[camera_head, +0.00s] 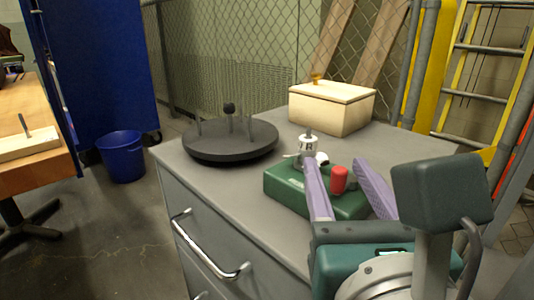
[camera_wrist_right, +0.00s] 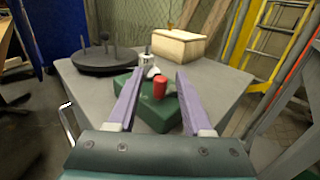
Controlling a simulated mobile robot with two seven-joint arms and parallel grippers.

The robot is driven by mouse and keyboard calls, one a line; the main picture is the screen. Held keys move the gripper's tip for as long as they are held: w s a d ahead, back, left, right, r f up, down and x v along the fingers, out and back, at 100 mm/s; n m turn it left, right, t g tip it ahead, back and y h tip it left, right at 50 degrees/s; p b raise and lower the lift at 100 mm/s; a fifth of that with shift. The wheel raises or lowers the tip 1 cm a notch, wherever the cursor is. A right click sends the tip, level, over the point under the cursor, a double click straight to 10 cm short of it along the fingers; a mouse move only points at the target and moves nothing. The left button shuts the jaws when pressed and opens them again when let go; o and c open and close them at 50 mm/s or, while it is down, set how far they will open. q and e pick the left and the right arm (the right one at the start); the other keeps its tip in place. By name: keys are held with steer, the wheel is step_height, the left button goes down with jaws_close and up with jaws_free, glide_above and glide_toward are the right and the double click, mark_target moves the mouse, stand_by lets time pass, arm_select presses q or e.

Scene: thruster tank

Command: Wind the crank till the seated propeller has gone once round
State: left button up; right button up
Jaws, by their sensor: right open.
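A green box-shaped base (camera_head: 290,186) sits on the grey cabinet top, and it also shows in the right wrist view (camera_wrist_right: 152,115). A red crank knob (camera_head: 339,179) stands upright on its near right part; in the right wrist view the red knob (camera_wrist_right: 160,88) lies between my fingers. A small white propeller (camera_head: 321,159) and a white labelled cylinder (camera_head: 308,143) are at the back of the base. My right gripper (camera_head: 338,165) is open, its two purple fingers on either side of the red knob with gaps. My left gripper is not in view.
A dark round stand (camera_head: 230,142) with upright pegs is at the cabinet top's left. A cream lidded box (camera_head: 332,107) with an orange knob stands at the back. A blue bin (camera_head: 122,156) is on the floor. The grey front left top is clear.

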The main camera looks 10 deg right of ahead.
steer(key=shift+w, duration=0.3)
jaws_close()
steer(key=shift+d, duration=0.1)
stand_by(0.4)
